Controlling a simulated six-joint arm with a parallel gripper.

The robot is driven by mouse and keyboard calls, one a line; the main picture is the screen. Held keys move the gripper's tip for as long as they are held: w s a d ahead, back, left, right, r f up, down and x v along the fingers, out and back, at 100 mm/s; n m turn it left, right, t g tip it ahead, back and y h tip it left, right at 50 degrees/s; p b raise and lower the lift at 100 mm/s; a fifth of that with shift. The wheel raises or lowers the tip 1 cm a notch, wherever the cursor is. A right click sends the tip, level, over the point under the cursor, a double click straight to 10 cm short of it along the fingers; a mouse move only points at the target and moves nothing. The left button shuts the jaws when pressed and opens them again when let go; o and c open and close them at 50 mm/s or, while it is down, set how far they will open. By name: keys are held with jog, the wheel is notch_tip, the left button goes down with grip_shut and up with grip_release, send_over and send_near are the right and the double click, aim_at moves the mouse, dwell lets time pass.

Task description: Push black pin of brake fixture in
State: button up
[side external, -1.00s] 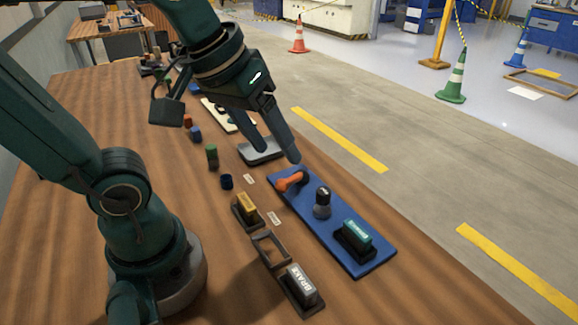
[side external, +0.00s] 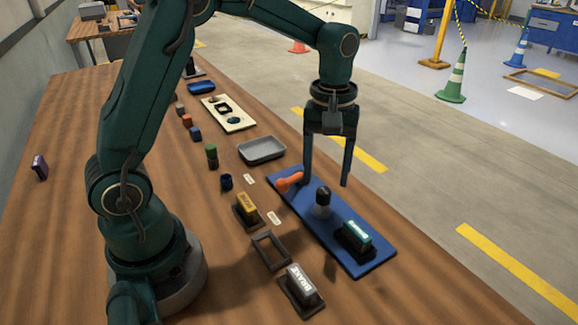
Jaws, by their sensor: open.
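My gripper (side external: 326,183) points down with its two fingers spread wide and nothing between them. It is over the far half of a blue board (side external: 355,222), just above and behind a black-topped pin (side external: 322,196) in a grey collar. The pin stands upright on the board. The left finger is close beside an orange handle (side external: 289,181); I cannot tell whether they touch. A grey block marked BRAKE (side external: 302,281) sits in a dark holder at the front, off the blue board. No pin can be made out on that block.
A teal block (side external: 356,236) stands on the blue board's near end. Left of the board are a yellow block (side external: 246,207) in a holder, an empty dark frame (side external: 271,251) and small cylinders. A grey tray (side external: 262,150) lies behind. Wooden table at left is mostly clear.

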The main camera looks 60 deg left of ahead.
aim_at(323, 190)
jog(key=shift+f, duration=1.8)
grip_shut()
